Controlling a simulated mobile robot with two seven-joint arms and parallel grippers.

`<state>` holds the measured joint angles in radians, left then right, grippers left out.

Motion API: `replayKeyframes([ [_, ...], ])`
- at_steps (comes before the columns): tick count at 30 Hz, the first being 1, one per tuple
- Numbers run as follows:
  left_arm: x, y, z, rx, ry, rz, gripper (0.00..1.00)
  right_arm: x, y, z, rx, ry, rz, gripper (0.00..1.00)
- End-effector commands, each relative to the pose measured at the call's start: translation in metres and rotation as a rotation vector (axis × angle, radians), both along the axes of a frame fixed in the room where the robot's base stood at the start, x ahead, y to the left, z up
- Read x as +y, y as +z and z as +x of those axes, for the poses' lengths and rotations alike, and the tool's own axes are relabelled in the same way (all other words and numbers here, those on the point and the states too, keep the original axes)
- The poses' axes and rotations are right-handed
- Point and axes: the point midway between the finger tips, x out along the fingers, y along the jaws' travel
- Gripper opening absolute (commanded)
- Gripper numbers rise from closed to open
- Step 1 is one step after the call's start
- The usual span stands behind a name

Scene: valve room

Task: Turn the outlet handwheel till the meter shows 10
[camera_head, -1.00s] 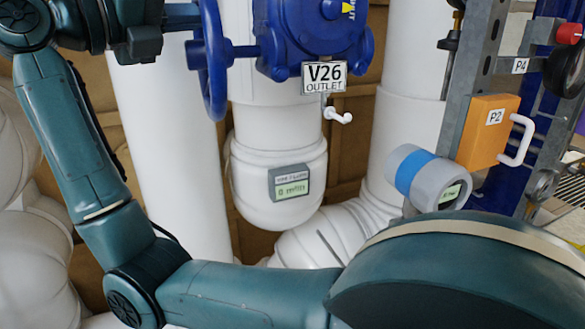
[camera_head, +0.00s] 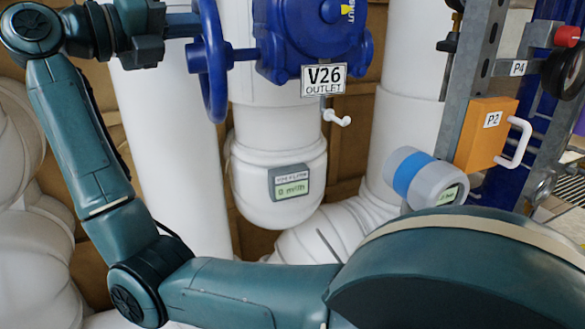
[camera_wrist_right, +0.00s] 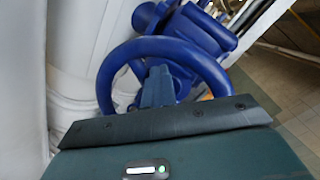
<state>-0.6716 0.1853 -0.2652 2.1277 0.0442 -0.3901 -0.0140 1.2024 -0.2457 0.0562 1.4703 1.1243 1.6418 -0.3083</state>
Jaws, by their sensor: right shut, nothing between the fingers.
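The blue outlet handwheel (camera_head: 213,72) is seen nearly edge-on at the upper left of the head view, on the blue valve body (camera_head: 300,35). The V26 OUTLET sign (camera_head: 324,79) hangs below that body. The wheel's rim shows as a ring in the right wrist view (camera_wrist_right: 188,47). My right gripper (camera_head: 183,25) is shut and empty, with its fingers at the wheel. In the wrist view its fingers (camera_wrist_right: 158,85) appear within the ring; whether they touch a spoke or the rim is unclear. The grey meter (camera_head: 289,183) on the white pipe reads 0 m³/h. My left gripper is out of view.
A white hook-like handle (camera_head: 337,118) sticks out below the sign. At right are an orange P2 box (camera_head: 486,134), a grey-blue cylinder with a display (camera_head: 425,177) and a metal frame (camera_head: 478,75). White pipes stand close behind my arm.

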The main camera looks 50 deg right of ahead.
Motion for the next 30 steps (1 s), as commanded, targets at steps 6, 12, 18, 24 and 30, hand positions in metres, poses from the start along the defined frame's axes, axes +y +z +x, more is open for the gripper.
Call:
replayKeyframes([
  [6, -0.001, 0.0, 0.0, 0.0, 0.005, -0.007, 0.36, -0.006, -0.011, 0.011, 0.008, 0.004, 0.003, 0.0],
  [12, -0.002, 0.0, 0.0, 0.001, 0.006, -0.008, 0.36, -0.007, -0.013, 0.012, 0.005, 0.004, 0.003, 0.0],
  [18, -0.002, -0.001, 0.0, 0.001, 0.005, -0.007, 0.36, -0.008, -0.016, 0.013, 0.005, 0.003, 0.004, 0.0],
  [24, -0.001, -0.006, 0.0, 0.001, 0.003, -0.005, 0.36, -0.011, -0.029, 0.019, 0.006, 0.002, 0.005, 0.0],
  [30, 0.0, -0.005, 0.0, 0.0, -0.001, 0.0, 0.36, -0.012, -0.028, 0.019, 0.004, 0.002, 0.005, 0.0],
])
